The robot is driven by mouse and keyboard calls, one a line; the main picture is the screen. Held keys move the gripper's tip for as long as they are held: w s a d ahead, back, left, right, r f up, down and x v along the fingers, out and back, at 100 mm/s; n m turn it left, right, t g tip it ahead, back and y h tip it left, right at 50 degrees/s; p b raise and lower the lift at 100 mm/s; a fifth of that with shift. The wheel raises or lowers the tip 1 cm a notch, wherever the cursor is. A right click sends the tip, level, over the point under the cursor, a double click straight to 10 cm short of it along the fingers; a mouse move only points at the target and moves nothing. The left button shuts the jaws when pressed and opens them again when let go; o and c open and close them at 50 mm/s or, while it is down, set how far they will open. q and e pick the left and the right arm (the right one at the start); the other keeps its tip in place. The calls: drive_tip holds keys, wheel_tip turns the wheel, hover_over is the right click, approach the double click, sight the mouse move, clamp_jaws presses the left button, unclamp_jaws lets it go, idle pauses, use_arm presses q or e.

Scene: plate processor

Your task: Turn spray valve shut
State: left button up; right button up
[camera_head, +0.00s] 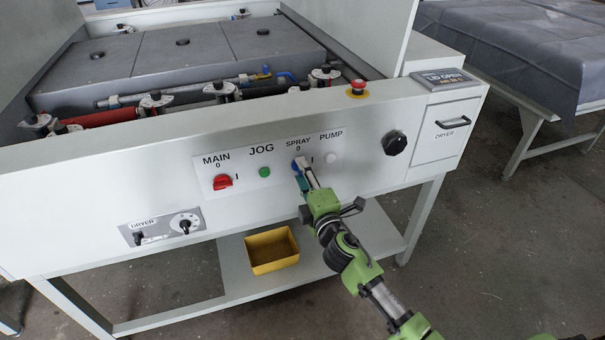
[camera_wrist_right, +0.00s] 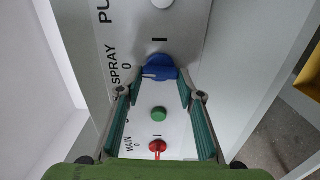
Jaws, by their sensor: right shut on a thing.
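The blue SPRAY knob (camera_head: 295,164) sits on the white control panel, below its 0 mark and left of its I mark. It also shows in the wrist view (camera_wrist_right: 160,67), where its white pointer line faces the side with the 0. My right gripper (camera_head: 301,170) reaches up to the panel from the lower right. In the wrist view the right gripper (camera_wrist_right: 160,84) has its two teal-padded fingers on either side of the knob, shut on it. A blue-handled valve (camera_head: 286,76) with a brass fitting shows inside the machine. My left gripper is not in view.
Beside the knob are the red MAIN switch (camera_head: 222,182), the green JOG button (camera_head: 264,172) and the pale PUMP button (camera_head: 331,157). A black knob (camera_head: 395,143) and a red emergency button (camera_head: 357,88) are further right. A yellow bin (camera_head: 271,266) sits on the lower shelf.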

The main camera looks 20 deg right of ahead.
drive_tip(key=shift+f+n, duration=0.1)
drive_tip(key=shift+n, duration=0.3)
drive_tip(key=o, duration=1.1)
drive_tip(key=s, duration=1.2)
drive_tip(key=shift+d, duration=0.2)
